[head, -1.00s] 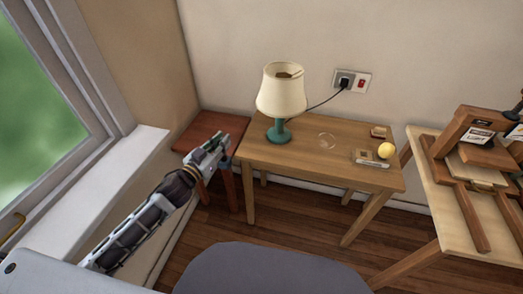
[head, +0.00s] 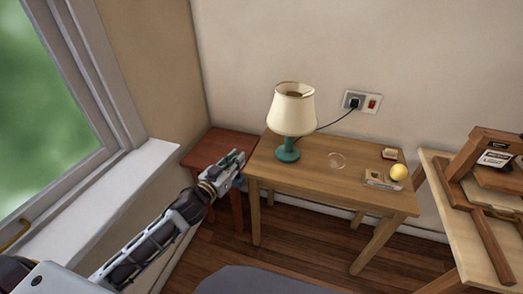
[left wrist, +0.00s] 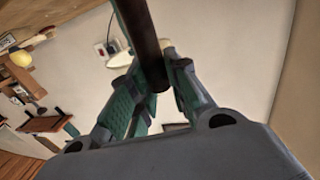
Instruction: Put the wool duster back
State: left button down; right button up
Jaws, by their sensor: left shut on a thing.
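My left gripper (head: 233,166) reaches in from the left, in front of the small reddish-brown side table (head: 213,147) and left of the wooden desk. In the left wrist view, its green-padded fingers (left wrist: 155,88) are shut on a dark brown rod, which looks like the handle of the wool duster (left wrist: 147,35). The rod runs up out of the picture. No woolly head shows in either view, and the rod cannot be made out in the head view. My right gripper is not in view.
A pale table (head: 437,205) with a wooden frame stands right. A windowsill (head: 105,190) lies left. Floor shows below the desk.

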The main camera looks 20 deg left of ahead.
pick_arm(q)
jog(key=f+b+x, duration=0.1)
jog(key=x, duration=0.7)
jog(key=f+x, duration=0.2)
jog(key=x, duration=0.7)
jog(key=shift+w+f+b, duration=0.2)
jog(key=shift+f+b, duration=0.15)
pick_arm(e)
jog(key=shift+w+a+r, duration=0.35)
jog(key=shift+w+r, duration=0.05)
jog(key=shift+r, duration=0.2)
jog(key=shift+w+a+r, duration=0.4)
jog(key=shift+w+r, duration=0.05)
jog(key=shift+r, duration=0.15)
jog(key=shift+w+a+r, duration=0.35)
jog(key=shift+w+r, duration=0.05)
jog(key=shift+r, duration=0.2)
pick_arm(q)
jog(key=shift+d, duration=0.1)
